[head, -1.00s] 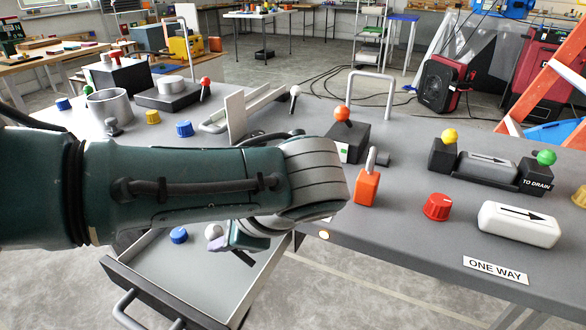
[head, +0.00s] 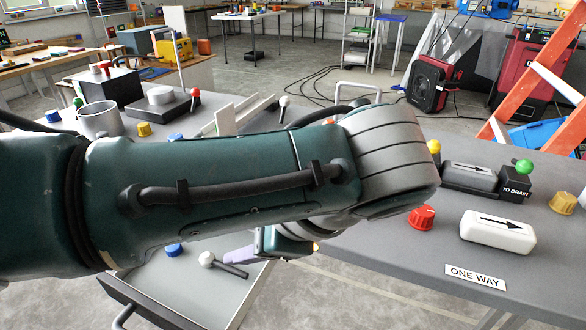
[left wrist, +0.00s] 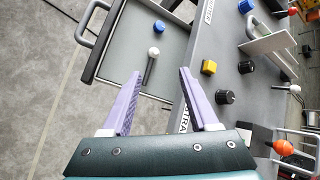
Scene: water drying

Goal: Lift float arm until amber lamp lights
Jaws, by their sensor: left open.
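A white ball on a black rod (head: 229,269), which looks like the float arm, shows over the open grey drawer (head: 150,283). It also shows in the left wrist view (left wrist: 149,72), between and just beyond my fingers; I cannot tell its height above the drawer floor. My left gripper (head: 238,257) is open and empty, with lavender fingers apart in the left wrist view (left wrist: 161,74). My left arm crosses the head view and hides part of the bench. A small amber spot, perhaps the lamp (head: 316,246), shows beside the hand; I cannot tell if it is lit. My right gripper is out of view.
A blue knob (head: 173,250) sits in the drawer. The grey bench (head: 390,260) carries a red knob (head: 422,217), a white arrow block (head: 497,232) and a ONE WAY label (head: 475,277). Levers, a metal cup (head: 101,119) and a board stand behind my arm.

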